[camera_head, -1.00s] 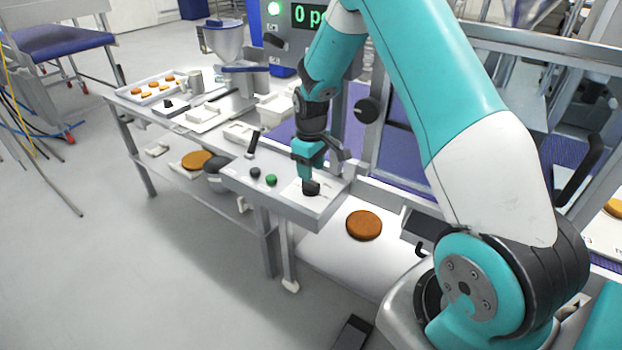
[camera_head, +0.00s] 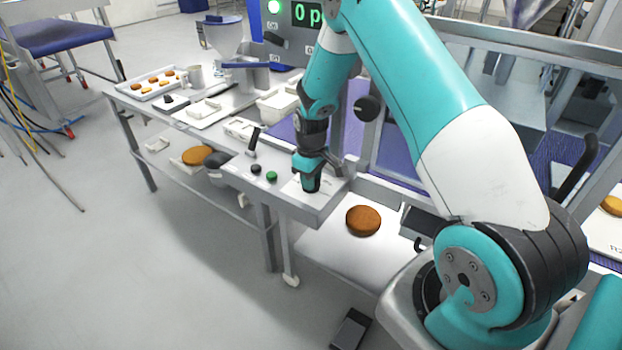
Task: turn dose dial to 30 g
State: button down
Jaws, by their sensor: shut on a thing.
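The dose dial (camera_head: 312,187) is a small black knob on the white plate of the grey control panel (camera_head: 322,206), below the machine. My gripper (camera_head: 309,181) points down at the panel, its fingers shut on the dial. The jaws hide most of the dial, so its pointer and setting cannot be read. The plate's scale markings are too small to read.
A black button (camera_head: 256,169), a green button (camera_head: 271,176) and a black-handled lever (camera_head: 253,141) are left of my gripper on the panel. A round brown cake (camera_head: 363,220) lies below right. A lit display (camera_head: 308,16) stands behind my arm.

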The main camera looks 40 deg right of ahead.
jog(key=shift+m, duration=0.3)
jog(key=m+b, duration=0.1)
jog(key=m, duration=0.4)
jog(key=shift+b, duration=0.4)
jog(key=m+b, duration=0.1)
jog(key=m, duration=0.5)
dwell(0.4)
jog(key=c, duration=1)
grip_release()
notch_tip(320, 180, up, 18)
jog(key=b, duration=0.2)
jog(key=shift+f, duration=0.25)
